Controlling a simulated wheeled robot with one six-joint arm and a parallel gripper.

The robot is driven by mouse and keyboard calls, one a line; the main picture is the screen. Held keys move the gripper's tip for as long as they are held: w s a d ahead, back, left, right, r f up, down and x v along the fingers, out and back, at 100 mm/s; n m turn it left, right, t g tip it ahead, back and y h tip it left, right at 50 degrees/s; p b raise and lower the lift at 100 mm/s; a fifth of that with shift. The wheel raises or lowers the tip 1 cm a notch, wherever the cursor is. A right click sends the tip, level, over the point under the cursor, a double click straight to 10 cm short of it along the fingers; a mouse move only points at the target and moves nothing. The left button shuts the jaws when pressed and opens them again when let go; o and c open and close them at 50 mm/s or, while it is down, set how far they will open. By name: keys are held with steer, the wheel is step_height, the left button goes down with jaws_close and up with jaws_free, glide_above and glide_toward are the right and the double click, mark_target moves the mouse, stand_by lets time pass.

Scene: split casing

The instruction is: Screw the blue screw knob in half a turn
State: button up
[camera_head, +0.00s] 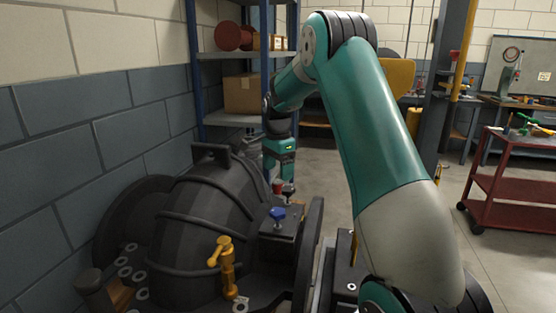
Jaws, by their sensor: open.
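The blue screw knob (278,213) stands on top of a dark block (281,230) at the right side of the black split casing (207,205). My gripper (278,177) points down behind the blue knob, farther from the camera, with a gap between them. It is open, and its fingers are small and partly hidden at this distance. A red knob (277,187) and a black knob (289,188) show just below the gripper. I cannot tell whether the fingers are around either one. Nothing touches the blue knob.
A yellow valve handle (226,262) rises from the casing's near side. A brick wall (75,120) runs along the left. Shelves with a cardboard box (243,94) stand behind. A red cart (512,185) stands at the right, with open floor before it.

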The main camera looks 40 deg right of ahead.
steer(key=shift+r, duration=1.7)
steer(key=shift+a, duration=0.1)
steer(key=s+a+r+n+y, duration=0.1)
steer(key=s+a+r+n, duration=0.2)
steer(key=a, duration=0.5)
steer(key=s+a+n+t, duration=0.1)
steer(key=s+a+n, duration=0.1)
steer(key=a+n, duration=0.45)
steer(key=s+a+r+n+y, duration=0.1)
steer(key=s+a+r+n, duration=0.2)
steer(key=a, duration=0.6)
steer(key=s+a+f+n+y, duration=0.1)
steer(key=s+a+n, duration=0.6)
steer(key=s, duration=0.3)
steer(key=s+a+f+n+g+y, duration=0.1)
steer(key=s+a+n, duration=0.6)
steer(key=s, duration=0.3)
steer(key=shift+s+f+n, duration=0.35)
steer(key=shift+s, duration=0.05)
steer(key=shift+a, duration=0.1)
steer(key=shift+c, duration=0.4)
